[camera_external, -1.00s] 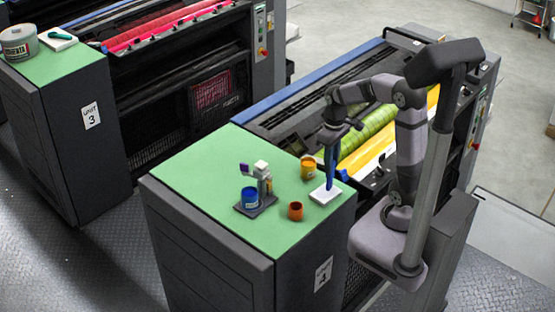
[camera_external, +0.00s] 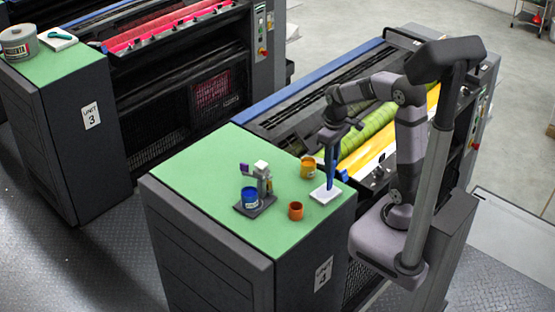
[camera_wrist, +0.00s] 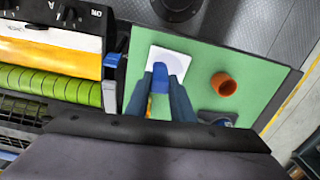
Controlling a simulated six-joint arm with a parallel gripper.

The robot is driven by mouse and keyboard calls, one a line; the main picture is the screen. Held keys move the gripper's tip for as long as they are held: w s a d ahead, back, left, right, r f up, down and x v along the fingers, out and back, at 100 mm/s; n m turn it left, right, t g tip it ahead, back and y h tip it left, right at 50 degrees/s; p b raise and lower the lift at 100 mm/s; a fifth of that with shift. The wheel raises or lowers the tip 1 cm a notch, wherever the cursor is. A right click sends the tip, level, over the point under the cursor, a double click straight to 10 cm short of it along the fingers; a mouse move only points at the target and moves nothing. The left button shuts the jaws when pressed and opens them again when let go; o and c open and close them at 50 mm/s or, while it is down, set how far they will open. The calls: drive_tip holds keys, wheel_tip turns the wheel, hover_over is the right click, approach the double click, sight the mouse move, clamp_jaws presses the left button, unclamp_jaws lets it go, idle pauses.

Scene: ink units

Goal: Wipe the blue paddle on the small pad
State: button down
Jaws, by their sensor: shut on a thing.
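The blue paddle (camera_external: 329,177) hangs upright from my gripper (camera_external: 331,146), its lower end at the small white pad (camera_external: 319,197); I cannot tell whether it presses on it. In the wrist view my gripper (camera_wrist: 163,88) is shut on the blue paddle (camera_wrist: 160,78), whose blue end lies over the white pad (camera_wrist: 176,60). The pad lies flat on the green top (camera_external: 215,165) near its right edge. The part of the paddle between the fingers is hidden.
A blue can (camera_external: 250,198) sits on a dark stand holding a small fixture. The press rollers (camera_external: 370,138) lie beyond. The green top's far left is clear.

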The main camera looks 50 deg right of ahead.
drive_tip(key=shift+a+f, duration=0.1)
drive_tip(key=shift+a, duration=0.1)
drive_tip(key=shift+a, duration=0.85)
drive_tip(key=shift+a, duration=0.65)
drive_tip(key=shift+p, duration=0.3)
drive_tip(key=shift+w+a, duration=0.1)
drive_tip(key=shift+a, duration=0.65)
